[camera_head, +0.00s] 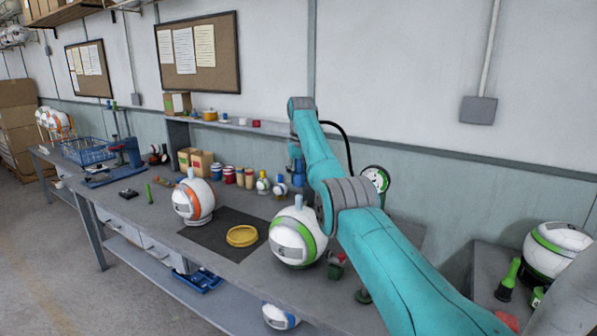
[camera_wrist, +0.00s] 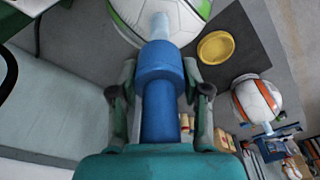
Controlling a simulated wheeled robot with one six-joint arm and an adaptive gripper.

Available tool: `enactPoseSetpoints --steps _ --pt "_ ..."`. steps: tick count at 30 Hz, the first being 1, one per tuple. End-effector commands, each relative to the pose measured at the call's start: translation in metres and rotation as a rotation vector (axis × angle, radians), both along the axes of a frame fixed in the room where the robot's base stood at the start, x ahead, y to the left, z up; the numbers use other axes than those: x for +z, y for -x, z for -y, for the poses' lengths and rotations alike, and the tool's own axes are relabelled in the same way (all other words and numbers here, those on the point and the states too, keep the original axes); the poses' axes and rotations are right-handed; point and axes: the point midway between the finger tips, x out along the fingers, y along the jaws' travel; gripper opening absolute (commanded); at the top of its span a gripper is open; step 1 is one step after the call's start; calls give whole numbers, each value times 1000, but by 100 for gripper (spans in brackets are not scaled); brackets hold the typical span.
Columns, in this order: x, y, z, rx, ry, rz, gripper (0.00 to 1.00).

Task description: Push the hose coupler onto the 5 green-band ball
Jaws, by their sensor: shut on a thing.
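My gripper (camera_wrist: 163,92) is shut on the blue hose coupler (camera_wrist: 160,68), a stepped cylinder between its two fingers. The green-band ball (camera_head: 296,247) is white with a grey patch and sits on the bench, its pale stem (camera_head: 298,201) pointing up. In the head view the coupler (camera_head: 296,166) is above the stem, partly hidden by my arm. I cannot tell whether coupler and stem touch.
A round gauge (camera_head: 376,179) stands behind my arm. Another green-band ball (camera_head: 556,250) is at far right. Small bottles line the back.

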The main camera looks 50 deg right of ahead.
Motion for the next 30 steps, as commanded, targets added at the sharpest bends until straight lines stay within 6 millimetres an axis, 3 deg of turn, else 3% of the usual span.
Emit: enactPoseSetpoints --steps 13,30 --pt "-31 0 0 0 0 0 12" --pt "-36 0 0 0 0 0 12"
